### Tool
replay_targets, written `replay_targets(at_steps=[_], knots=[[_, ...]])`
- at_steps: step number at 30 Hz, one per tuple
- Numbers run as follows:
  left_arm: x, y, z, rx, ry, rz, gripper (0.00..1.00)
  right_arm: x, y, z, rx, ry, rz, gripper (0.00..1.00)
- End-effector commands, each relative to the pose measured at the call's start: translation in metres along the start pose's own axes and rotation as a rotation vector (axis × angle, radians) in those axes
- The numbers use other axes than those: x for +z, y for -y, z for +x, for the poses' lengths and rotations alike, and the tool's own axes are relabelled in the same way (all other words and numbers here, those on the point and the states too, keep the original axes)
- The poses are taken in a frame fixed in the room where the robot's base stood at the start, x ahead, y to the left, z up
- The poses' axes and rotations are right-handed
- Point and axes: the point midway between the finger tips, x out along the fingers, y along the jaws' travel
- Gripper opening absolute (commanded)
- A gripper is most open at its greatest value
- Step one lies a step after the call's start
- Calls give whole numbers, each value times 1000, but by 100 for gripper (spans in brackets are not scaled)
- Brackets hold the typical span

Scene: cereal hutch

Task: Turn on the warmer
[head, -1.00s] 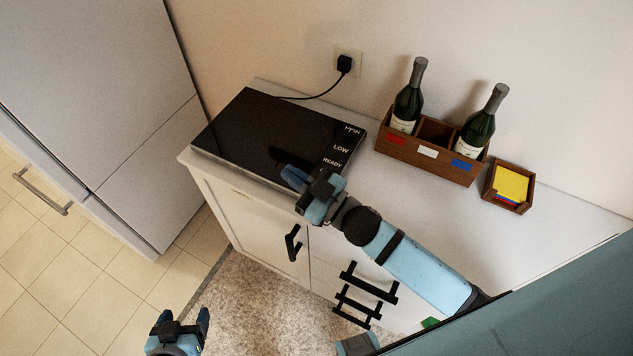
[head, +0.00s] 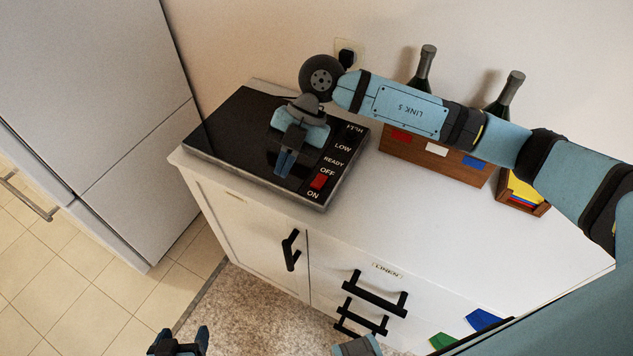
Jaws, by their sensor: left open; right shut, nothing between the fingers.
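The warmer (head: 235,135) is a flat black slab on the white cabinet top. Its right-hand strip carries the labels HIGH, LOW, READY, OFF and ON. A red switch (head: 319,181) sits on that strip between OFF and ON. My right gripper (head: 284,167) is shut and empty, pointing down over the warmer's right part, just left of the label strip and the red switch. I cannot tell whether its fingertips touch the surface. My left gripper (head: 180,338) is open and empty at the bottom edge, low in front of the cabinet.
A wooden box (head: 432,152) with two bottles (head: 425,68) stands right of the warmer, partly behind my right arm. A small tray of coloured cards (head: 524,189) is further right. A plug (head: 346,57) is in the wall. Black handles (head: 291,250) stick out from the cabinet front.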

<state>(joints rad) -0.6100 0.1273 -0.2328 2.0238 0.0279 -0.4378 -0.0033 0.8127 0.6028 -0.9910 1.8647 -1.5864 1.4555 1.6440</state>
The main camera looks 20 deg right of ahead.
Motion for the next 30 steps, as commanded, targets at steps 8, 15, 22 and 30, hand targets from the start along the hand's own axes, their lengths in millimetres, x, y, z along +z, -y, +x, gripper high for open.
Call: replay_targets(at_steps=[8, 15, 22, 30], knots=[[8, 0, 8, 2, -5, -6, 74, 63, 25, -57, -196, 402, 197, 0], [8, 0, 9, 3, -5, -8, 74, 73, 30, -73, -225, 489, 250, 0], [10, 0, 10, 3, -2, -8, 74, 73, 30, -73, -224, 486, 249, 0], [11, 0, 10, 3, 1, -7, 74, 82, 36, -53, -226, 484, 250, 0]])
